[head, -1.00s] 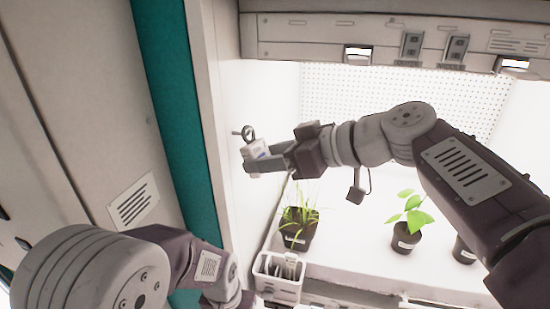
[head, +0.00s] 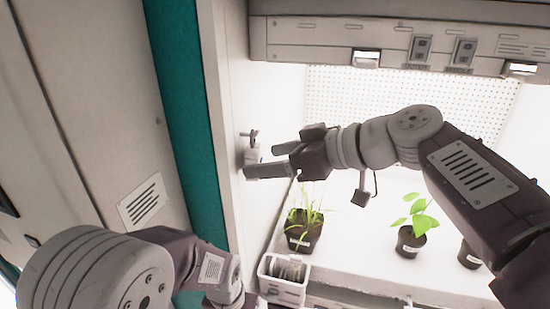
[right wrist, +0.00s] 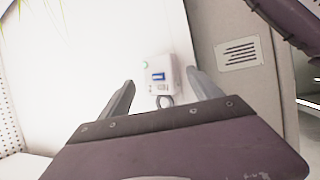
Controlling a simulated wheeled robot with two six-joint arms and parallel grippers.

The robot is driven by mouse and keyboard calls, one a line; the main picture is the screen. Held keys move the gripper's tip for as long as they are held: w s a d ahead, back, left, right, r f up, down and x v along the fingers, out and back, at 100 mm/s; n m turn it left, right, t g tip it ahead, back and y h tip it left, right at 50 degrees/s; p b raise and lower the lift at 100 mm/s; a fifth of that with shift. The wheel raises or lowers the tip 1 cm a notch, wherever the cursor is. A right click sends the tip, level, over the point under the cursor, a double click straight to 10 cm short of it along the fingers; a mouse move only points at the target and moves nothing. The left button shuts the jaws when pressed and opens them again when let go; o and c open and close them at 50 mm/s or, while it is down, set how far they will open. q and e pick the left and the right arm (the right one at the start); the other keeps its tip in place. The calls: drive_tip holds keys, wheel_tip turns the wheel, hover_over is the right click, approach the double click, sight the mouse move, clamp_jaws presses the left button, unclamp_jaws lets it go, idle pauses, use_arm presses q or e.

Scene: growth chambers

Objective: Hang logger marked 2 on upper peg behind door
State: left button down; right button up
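The logger (head: 251,157) is a small white box against the white inner wall panel behind the teal door edge. Its upper end is at a dark peg (head: 249,134) on that panel; the head view is too small to show exactly how its ring sits there. In the right wrist view the logger (right wrist: 158,76) shows a blue display and a grey ring (right wrist: 165,101); its number is unreadable. My right gripper (head: 276,152) is open, its fingers spread on either side of the logger with gaps, also in the wrist view (right wrist: 160,80). My left arm is at lower left, its gripper out of frame.
A white basket (head: 283,293) stands below the panel. A grassy pot (head: 302,240) and leafy pots (head: 411,243) stand on the white chamber shelf (head: 352,250). A control rail (head: 310,40) crosses above. The teal door edge (head: 185,120) is close on the left.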

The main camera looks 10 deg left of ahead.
drive_tip(key=shift+d, duration=0.1)
drive_tip(key=b+v, duration=0.3)
drive_tip(key=v, duration=0.5)
drive_tip(key=d+f+m+g+h+b, duration=0.1)
drive_tip(key=d+f+m+h+b, duration=0.3)
drive_tip(key=f, duration=1.2)
drive_tip(key=d+f+m+g+h+b, duration=0.15)
drive_tip(key=d+f+b, duration=0.3)
drive_tip(key=f, duration=1.15)
drive_tip(key=s+d+f+m+h+b, duration=0.1)
drive_tip(key=s+d+f+m+h, duration=0.1)
drive_tip(key=f, duration=0.6)
drive_tip(key=s+d+f+m+h+b, duration=0.1)
drive_tip(key=s+d+f+m+h, duration=0.1)
drive_tip(key=s+d+f+m, duration=0.2)
drive_tip(key=s+d+f+m+h+b, duration=0.1)
drive_tip(key=s+d+f+m+h, duration=0.2)
drive_tip(key=d+f, duration=0.5)
drive_tip(key=shift+s+f, duration=0.65)
drive_tip(key=shift+f, duration=2.1)
